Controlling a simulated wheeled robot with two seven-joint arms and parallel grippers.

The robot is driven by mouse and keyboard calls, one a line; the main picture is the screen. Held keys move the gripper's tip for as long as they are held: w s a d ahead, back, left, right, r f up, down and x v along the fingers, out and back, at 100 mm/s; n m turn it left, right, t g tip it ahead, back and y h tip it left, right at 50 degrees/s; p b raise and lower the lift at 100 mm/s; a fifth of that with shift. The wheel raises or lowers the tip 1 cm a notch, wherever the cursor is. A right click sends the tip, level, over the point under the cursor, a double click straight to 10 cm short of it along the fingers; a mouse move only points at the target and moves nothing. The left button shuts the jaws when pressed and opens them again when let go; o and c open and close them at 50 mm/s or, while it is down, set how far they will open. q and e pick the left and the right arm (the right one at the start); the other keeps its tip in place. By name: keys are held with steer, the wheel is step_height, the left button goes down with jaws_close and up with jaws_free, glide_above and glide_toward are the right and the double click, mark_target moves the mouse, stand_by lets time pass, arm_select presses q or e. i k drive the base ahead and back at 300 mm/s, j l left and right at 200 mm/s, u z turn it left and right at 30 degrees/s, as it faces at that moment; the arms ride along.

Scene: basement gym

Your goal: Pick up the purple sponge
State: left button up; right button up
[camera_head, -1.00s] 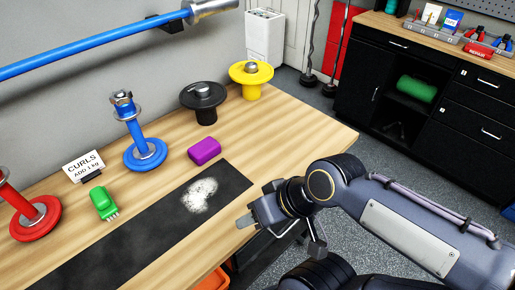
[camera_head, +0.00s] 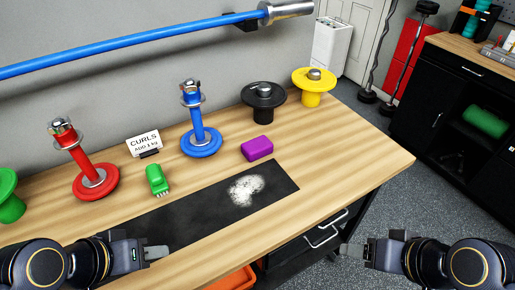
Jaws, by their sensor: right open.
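The purple sponge (camera_head: 258,148) lies on the wooden workbench (camera_head: 367,160), just behind the dark mat (camera_head: 190,225) and right of the blue plate stand. It is in full view, with nothing gripping it. My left gripper (camera_head: 152,253) is at the lower left, over the front part of the bench, apart from the sponge; whether its jaws are parted is not clear. My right gripper (camera_head: 356,252) is open and empty, in front of the bench's front edge, to the lower right of the sponge.
White powder (camera_head: 245,190) lies on the mat. A green brush (camera_head: 157,180), a curls sign (camera_head: 144,144), and red (camera_head: 95,182), blue (camera_head: 201,142), black (camera_head: 263,97) and yellow (camera_head: 314,84) plate stands are around it. A blue bar (camera_head: 130,48) runs above. The right bench end is clear.

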mark_target(255, 149)
steer(key=i+l+u, duration=0.1)
steer(key=u, duration=0.25)
steer(key=i+l+u, duration=0.1)
steer(key=u, duration=0.3)
steer(key=l+u, duration=0.35)
steer(key=i+j, duration=0.05)
steer(key=j, duration=0.05)
